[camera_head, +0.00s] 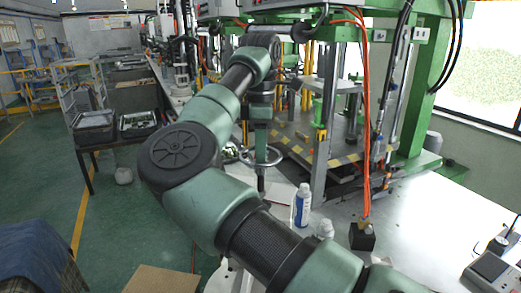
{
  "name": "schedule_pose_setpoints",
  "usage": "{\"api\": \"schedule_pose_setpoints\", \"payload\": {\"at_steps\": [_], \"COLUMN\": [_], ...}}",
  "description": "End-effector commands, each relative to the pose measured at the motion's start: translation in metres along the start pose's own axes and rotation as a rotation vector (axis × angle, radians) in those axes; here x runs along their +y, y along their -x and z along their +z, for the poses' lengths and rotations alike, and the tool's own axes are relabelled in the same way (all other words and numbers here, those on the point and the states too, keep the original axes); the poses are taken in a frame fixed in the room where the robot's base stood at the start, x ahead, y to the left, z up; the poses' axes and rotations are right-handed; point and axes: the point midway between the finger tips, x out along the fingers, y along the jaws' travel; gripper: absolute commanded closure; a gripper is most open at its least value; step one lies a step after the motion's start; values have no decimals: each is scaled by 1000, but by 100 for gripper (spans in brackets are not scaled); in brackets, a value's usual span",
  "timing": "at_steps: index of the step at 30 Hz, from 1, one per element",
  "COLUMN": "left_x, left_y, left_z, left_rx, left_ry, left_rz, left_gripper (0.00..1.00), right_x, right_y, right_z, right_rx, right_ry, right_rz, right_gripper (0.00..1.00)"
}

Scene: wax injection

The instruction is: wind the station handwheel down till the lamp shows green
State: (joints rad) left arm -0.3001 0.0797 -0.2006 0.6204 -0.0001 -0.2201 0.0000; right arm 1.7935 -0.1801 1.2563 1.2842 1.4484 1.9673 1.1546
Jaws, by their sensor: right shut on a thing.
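The station handwheel (277,161) is a grey metal ring in the middle of the view, at the near edge of the green press station. My right arm reaches up from the lower right, bends over, and points down at the wheel. My right gripper (261,146) is at the wheel and shut on it; its fingertips are small and partly hidden, so the exact grip point is hard to see. I cannot make out the lamp or its colour. My left gripper is not in view.
A white and blue bottle (302,204) and a black block (362,236) with an orange hose stand on the pale worktop (420,215) right of the wheel. A grey device (492,270) sits at the lower right. Black crates (94,127) stand at left; green floor is open there.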

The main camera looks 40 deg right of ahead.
Motion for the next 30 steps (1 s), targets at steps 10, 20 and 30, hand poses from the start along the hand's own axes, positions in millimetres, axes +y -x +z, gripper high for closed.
{"api": "schedule_pose_setpoints", "payload": {"at_steps": [10,20,30], "left_x": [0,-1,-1], "left_y": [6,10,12], "left_z": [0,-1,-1], "left_rx": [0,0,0], "left_ry": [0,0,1], "left_rz": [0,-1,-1], "left_gripper": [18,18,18], "right_x": [-1,-1,-1], "right_y": [-2,-2,-3], "right_z": [-1,0,0], "right_rx": [0,-1,-3], "right_ry": [-329,-642,-911], "right_rz": [-7,-7,-7], "right_gripper": [100,100,100]}}
